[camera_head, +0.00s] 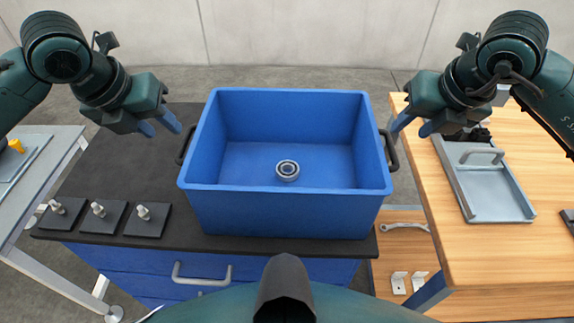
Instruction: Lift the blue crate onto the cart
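The blue crate (280,212) sits upright on the black top (98,171) of a blue drawer unit. It has a dark handle on its left side (186,144) and another on its right (390,150). A grey ring-shaped part (287,170) lies inside on its floor. My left gripper (158,125) is open and empty, above and left of the left handle. My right gripper (416,124) is open and empty, above and right of the right handle. Neither appears to touch the crate. A grey metal-framed stand (62,160) at the left may be the cart; I cannot tell surely.
Three dark plates with metal knobs (98,210) lie at the black top's front left. A wooden table (500,245) stands close on the right, bearing a grey tray (500,200). A wrench (404,226) and small brackets (408,281) lie on a lower wooden surface.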

